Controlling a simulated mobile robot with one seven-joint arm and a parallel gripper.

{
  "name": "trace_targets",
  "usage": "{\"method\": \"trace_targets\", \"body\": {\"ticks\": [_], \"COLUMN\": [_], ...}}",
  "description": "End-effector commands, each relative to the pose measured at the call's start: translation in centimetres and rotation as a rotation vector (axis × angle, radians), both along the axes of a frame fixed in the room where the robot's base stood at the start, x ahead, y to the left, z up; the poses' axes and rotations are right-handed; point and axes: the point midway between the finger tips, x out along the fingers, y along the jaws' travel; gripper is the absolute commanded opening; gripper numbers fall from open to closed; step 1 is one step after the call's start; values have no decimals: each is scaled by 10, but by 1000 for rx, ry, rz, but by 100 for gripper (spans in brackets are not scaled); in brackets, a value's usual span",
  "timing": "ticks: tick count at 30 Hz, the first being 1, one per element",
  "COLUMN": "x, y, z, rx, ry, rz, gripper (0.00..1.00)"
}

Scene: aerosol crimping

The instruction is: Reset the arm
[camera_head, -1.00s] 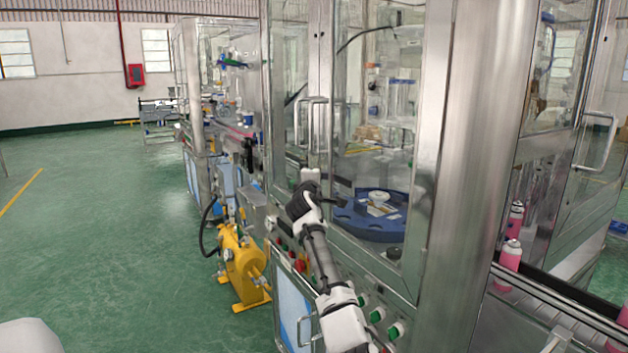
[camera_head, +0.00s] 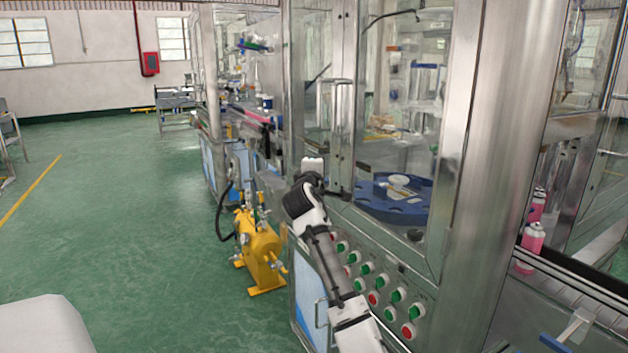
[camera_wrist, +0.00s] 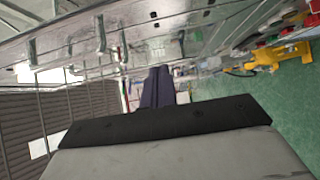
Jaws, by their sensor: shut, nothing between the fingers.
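My gripper (camera_wrist: 158,88) shows in the wrist view as two dark fingers pressed together, with nothing between them. In the head view my white and black arm reaches up from the bottom centre, in front of the machine cabinet (camera_head: 463,130). Its end is beside the cabinet's glass door, above the left end of the button panel (camera_head: 385,292). The fingers are small and hard to make out there. I cannot tell the exact gap between the gripper and the cabinet.
The panel carries several green and red buttons. A yellow pump (camera_head: 260,250) stands on the floor left of my arm. A blue rotary table (camera_head: 395,210) is behind the glass. Pink cans (camera_head: 532,240) stand on the conveyor at right. The green floor (camera_head: 130,220) at left is mostly open.

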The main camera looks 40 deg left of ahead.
Motion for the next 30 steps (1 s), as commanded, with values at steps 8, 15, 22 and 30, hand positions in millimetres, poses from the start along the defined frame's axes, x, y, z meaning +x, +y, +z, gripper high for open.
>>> {"method": "trace_targets", "body": {"ticks": [8, 15, 22, 30], "x": [-27, -32, -49, -205], "y": [-14, -16, -10, -18], "z": [-1, -1, 4, 60], "rx": [0, -1, 61, 618], "ry": [0, 0, -6, 1], "rz": [0, 0, 53, 535], "gripper": [0, 0, 0, 0]}}
